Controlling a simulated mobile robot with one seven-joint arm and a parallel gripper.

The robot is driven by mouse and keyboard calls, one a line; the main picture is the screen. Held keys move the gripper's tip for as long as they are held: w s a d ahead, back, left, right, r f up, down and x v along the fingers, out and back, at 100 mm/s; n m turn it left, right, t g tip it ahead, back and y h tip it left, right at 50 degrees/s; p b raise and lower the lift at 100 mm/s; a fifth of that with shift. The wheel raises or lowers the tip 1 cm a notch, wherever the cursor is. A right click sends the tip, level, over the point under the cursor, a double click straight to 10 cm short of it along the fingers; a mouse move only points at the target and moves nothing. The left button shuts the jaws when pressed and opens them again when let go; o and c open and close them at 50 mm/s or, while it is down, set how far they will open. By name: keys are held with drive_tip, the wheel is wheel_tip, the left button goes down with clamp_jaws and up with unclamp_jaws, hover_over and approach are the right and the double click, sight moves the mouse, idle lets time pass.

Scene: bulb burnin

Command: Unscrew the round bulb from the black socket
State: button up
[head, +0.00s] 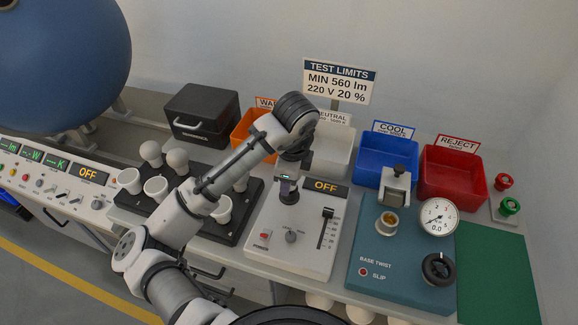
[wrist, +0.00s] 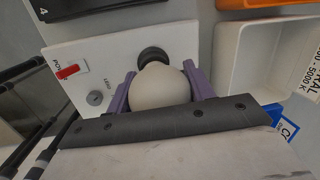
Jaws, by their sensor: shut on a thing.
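The round bulb (wrist: 160,86) is a pale, frosted globe in the wrist view. My gripper (wrist: 158,88) has its two purple fingers shut on the sides of the bulb. In the head view my gripper (head: 287,181) points down over the black socket (head: 289,198) on the white test panel, and the bulb is mostly hidden there. The black socket also shows as a dark ring just beyond the bulb in the wrist view (wrist: 152,55). The bulb's base is hidden, so I cannot tell how deep it sits in the socket.
The white panel (head: 322,258) has an OFF display (head: 326,186) and a slider (head: 326,228). A black rack (head: 128,199) with several bulbs is left. Orange (head: 243,128), white (head: 333,150), blue (head: 381,150) and red (head: 452,172) bins stand behind. A teal base-twist tester (head: 400,278) is right.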

drive_tip(key=n+p, duration=0.3)
drive_tip(key=n, duration=0.1)
drive_tip(key=shift+s+r+y+p, duration=0.1)
drive_tip(key=shift+r+y+p, duration=0.2)
drive_tip(key=shift+r+p, duration=0.05)
drive_tip(key=shift+f+n+g+b, duration=0.3)
drive_tip(key=shift+f+n, duration=0.05)
drive_tip(key=shift+n, duration=0.85)
drive_tip(key=n, duration=0.4)
drive_tip(key=shift+s+n+g+y, duration=0.1)
drive_tip(key=shift+n+g+y, duration=0.2)
drive_tip(key=shift+n+g, duration=0.1)
drive_tip(key=n+g, duration=0.1)
drive_tip(key=n, duration=0.4)
drive_tip(key=o, duration=0.9)
drive_tip(key=shift+c, duration=0.2)
drive_tip(key=shift+a, duration=0.1)
